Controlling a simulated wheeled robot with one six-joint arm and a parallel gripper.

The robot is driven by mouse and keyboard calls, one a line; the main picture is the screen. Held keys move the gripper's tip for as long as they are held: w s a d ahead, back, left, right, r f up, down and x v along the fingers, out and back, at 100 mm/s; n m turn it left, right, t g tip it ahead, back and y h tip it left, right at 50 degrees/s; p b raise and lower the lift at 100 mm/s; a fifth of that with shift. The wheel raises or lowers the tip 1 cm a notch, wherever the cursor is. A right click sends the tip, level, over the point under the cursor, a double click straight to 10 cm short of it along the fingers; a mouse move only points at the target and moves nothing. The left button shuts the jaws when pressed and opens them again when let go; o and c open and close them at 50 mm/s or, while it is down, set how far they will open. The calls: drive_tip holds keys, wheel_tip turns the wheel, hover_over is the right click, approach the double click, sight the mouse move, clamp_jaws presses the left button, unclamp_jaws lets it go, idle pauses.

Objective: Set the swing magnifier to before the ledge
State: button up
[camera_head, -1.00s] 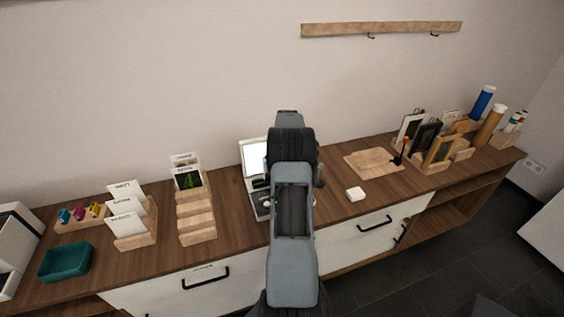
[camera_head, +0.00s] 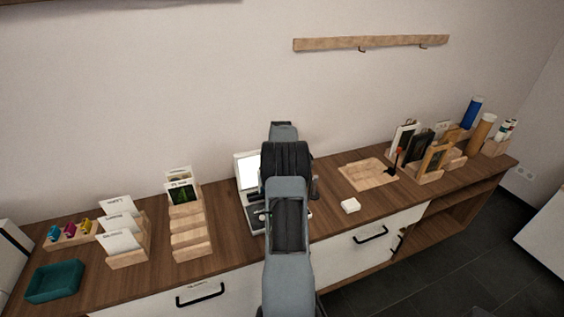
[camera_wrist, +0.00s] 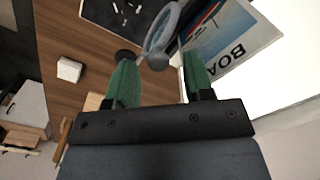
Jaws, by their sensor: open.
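The swing magnifier (camera_wrist: 162,28) shows in the wrist view as a grey ring-shaped frame with a rounded grey end towards me. My gripper (camera_wrist: 160,75) is open, with one green finger on each side of that rounded end. The frames do not show whether either finger touches it. Just right of it is a card with "BOA" lettering (camera_wrist: 232,42), against a bright white panel. In the head view my arm hides the magnifier and my fingertips; only part of the white panel (camera_head: 247,168) shows. I cannot make out the ledge for sure.
A dark board (camera_wrist: 108,14) with small white pieces lies beside the magnifier. A white block (camera_head: 350,205) and a wooden board (camera_head: 367,174) are on the counter at right. Card racks (camera_head: 190,240) and a teal tray (camera_head: 54,281) are at left. A hook rail (camera_head: 370,43) is on the wall.

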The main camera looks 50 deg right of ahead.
wheel_tip(320, 180, up, 13)
idle(0.4)
idle(0.6)
drive_tip(key=s+a+f+n, duration=0.1)
drive_tip(key=a+n, duration=0.3)
drive_tip(key=a, duration=0.5)
drive_tip(key=a+f+n, duration=0.2)
drive_tip(key=a+n, duration=0.1)
drive_tip(key=a, duration=0.7)
drive_tip(key=s+a+r+n+t, duration=0.1)
drive_tip(key=s+a+n, duration=0.3)
drive_tip(key=a, duration=0.8)
drive_tip(key=s+a+r+n+t, duration=0.2)
drive_tip(key=s+a, duration=0.5)
drive_tip(key=a, duration=0.5)
drive_tip(key=shift+s+a+n+t, duration=0.25)
drive_tip(key=shift+s+n+t, duration=0.25)
drive_tip(key=shift+n, duration=0.6)
drive_tip(key=shift+w+r, duration=0.1)
drive_tip(key=shift+c, duration=0.5)
drive_tip(key=shift+d, duration=0.15)
